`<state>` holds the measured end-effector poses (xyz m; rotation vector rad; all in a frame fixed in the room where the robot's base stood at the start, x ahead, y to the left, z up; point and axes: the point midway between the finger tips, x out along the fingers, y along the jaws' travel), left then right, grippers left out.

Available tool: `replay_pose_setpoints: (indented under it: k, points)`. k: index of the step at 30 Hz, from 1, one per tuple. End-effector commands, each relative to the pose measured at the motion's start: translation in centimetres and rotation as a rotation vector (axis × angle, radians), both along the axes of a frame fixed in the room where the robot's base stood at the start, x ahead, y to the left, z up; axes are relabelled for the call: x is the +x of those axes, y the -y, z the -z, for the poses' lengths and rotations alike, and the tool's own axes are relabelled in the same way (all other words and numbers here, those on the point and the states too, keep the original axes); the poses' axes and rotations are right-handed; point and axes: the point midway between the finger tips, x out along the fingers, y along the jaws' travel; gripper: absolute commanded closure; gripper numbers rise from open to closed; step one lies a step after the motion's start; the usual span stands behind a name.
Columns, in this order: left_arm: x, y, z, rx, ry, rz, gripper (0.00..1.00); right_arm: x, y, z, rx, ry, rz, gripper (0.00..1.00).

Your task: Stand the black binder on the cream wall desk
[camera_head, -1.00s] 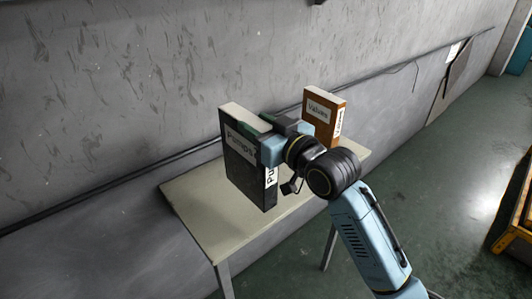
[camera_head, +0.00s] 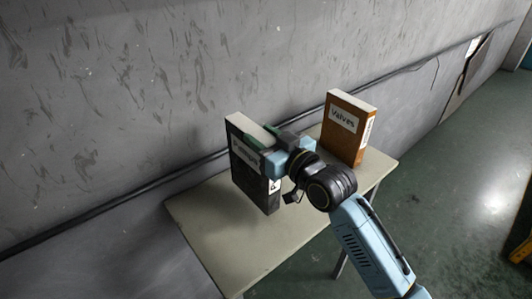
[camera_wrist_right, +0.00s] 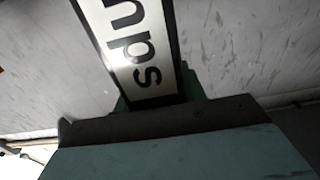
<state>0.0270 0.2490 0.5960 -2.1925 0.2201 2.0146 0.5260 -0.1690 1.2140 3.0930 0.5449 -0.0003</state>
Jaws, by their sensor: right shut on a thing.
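The black binder (camera_head: 248,168), with a white "Pumps" label, is upright over the cream wall desk (camera_head: 226,238), near its middle. I cannot tell whether its bottom edge touches the desk top. My right gripper (camera_head: 266,142) is shut on the binder near its upper spine side. In the right wrist view the binder's labelled spine (camera_wrist_right: 135,45) runs up between the fingers, which are partly hidden. My left gripper is not in view.
A brown "Valves" binder (camera_head: 345,128) stands upright on the desk to the right of the black one. The grey wall (camera_head: 120,90) with a dark pipe runs behind the desk. The desk top's front left part is clear.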

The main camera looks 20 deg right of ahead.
Motion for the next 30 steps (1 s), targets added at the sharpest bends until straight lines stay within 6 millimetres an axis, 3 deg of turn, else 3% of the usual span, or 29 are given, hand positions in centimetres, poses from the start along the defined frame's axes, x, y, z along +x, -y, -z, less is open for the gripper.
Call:
replay_pose_setpoints:
  k: [8, 21, 22, 26, 30]
  points:
    - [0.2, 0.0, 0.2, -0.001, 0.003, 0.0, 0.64, 0.0, 0.0, 3.4, 0.002, 0.002, 0.001, 1.0]
    - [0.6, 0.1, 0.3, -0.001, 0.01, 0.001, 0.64, 0.0, 0.0, 4.0, 0.002, 0.005, 0.001, 1.0]
    - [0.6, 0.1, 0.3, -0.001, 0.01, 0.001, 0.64, 0.0, 0.0, 4.2, 0.0, -0.001, 0.0, 0.57]
    - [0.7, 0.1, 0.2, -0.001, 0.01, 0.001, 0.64, 0.0, 0.0, 4.1, 0.0, -0.001, 0.0, 0.4]
    - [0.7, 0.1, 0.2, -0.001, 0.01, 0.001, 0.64, 0.0, 0.0, 4.1, 0.0, 0.0, 0.0, 0.37]
